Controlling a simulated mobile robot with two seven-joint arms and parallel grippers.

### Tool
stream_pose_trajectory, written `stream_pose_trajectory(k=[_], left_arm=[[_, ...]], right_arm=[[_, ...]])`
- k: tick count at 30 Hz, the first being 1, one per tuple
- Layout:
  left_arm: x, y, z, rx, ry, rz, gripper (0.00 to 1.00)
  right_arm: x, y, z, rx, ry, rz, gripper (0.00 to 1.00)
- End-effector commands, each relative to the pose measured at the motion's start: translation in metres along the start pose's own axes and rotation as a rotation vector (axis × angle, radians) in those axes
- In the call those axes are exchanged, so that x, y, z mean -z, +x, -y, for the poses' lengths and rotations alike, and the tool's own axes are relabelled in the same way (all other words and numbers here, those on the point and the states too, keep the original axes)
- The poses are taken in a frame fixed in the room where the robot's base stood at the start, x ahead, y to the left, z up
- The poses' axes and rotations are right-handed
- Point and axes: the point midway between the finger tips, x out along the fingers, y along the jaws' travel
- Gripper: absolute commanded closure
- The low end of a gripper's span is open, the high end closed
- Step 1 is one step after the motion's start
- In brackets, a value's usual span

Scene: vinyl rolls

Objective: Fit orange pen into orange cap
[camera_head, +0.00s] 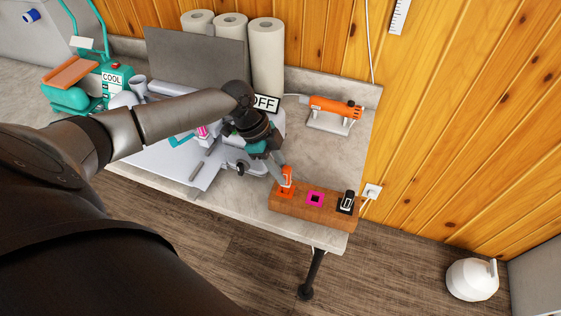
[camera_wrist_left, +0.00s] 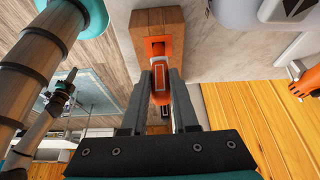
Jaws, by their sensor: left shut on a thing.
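The wooden block (camera_head: 331,214) stands at the table's front right corner. It holds an orange cap (camera_head: 284,191) at its left end. My left gripper (camera_head: 284,166) is shut on the orange pen (camera_head: 288,175) and holds it upright over the orange cap. In the left wrist view the pen (camera_wrist_left: 158,84) sits between the two fingertips (camera_wrist_left: 160,72), beside the square orange cap (camera_wrist_left: 158,42) in the block (camera_wrist_left: 150,20). I cannot tell whether the pen's lower end is inside the cap. My right gripper is not in view.
A pink cap (camera_head: 315,199) sits mid-block; a black pen or cap (camera_head: 347,201) stands at its right end. A pink item (camera_head: 202,131) lies behind my left arm. An orange tool (camera_head: 336,107) on a stand and paper rolls (camera_head: 266,58) are at the back.

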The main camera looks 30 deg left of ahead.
Motion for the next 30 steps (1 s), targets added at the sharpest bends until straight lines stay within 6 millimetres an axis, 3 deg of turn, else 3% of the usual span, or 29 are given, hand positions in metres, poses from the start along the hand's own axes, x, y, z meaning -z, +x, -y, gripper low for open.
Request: stream_pose_trajectory(k=[30], left_arm=[[-0.0057, 0.0116, -0.0001, -0.001, -0.001, 0.001, 1.0]], right_arm=[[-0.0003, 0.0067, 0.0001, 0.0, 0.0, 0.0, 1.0]])
